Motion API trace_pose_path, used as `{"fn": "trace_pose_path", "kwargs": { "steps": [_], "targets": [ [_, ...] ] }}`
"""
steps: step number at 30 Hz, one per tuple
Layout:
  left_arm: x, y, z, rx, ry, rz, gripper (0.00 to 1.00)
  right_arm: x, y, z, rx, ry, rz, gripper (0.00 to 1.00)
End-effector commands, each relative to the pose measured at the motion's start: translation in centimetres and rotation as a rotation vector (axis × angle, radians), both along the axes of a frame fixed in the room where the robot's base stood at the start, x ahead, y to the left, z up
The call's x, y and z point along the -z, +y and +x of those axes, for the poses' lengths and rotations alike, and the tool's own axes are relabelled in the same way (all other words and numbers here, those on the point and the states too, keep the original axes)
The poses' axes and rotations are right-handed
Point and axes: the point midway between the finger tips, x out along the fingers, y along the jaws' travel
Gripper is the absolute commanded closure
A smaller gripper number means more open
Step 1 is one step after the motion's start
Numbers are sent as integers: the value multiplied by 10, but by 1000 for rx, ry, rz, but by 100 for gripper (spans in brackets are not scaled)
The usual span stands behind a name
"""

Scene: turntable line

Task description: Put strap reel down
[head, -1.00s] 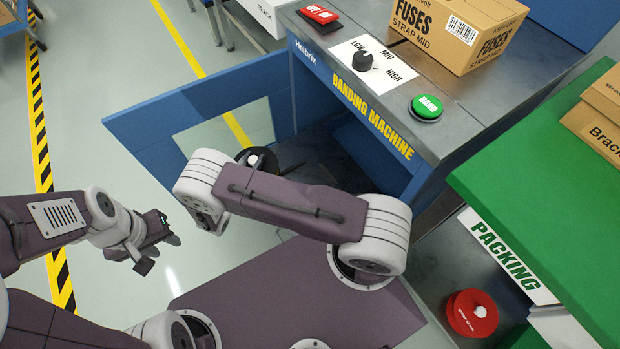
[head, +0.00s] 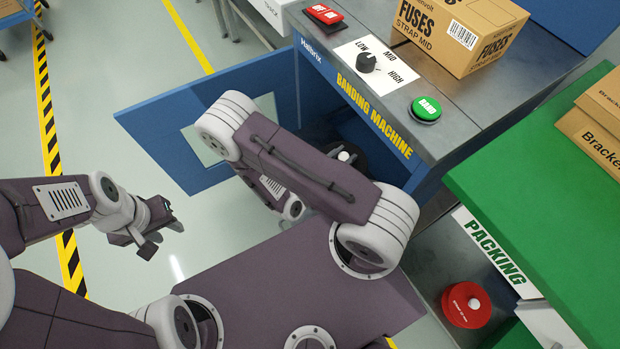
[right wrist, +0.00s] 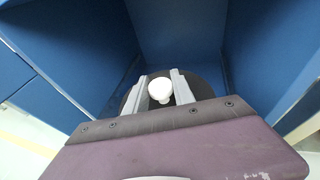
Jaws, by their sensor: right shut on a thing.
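The strap reel is a black disc with a white knob. In the head view the reel (head: 345,156) shows inside the open bay of the banding machine (head: 375,110), partly covered by my right arm. In the right wrist view my right gripper (right wrist: 160,88) is shut on the white knob, with the dark disc (right wrist: 204,90) beyond the fingers and blue bay walls around it. I cannot tell whether the reel touches the bay floor. My left gripper (head: 160,230) is open and empty over the floor at left.
The blue door (head: 150,125) of the bay stands open to the left. A red reel (head: 467,305) with a white knob sits on a low shelf under the green packing table (head: 540,190). A fuses carton (head: 440,40) stands on the machine top, beside a dial and buttons.

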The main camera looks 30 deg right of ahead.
Motion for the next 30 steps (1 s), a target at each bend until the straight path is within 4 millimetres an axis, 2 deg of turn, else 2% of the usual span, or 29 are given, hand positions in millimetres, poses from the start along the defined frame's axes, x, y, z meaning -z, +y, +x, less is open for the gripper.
{"fn": "trace_pose_path", "kwargs": {
  "steps": [4,10,14,21,25,30],
  "targets": [
    [-3,0,0,0,0,0,64,-11,-11,-14,30,-3,-5,100],
    [1,0,0,0,0,0,64,-8,-9,-13,33,-8,-5,100],
    [14,0,0,0,0,0,64,10,9,2,30,-10,-3,100],
    [44,0,0,0,0,0,64,46,52,39,31,-10,-1,100],
    [55,0,0,0,0,0,64,57,69,53,32,-8,-4,100],
    [57,0,0,0,0,0,64,59,77,60,33,-5,-6,100]
  ]
}}
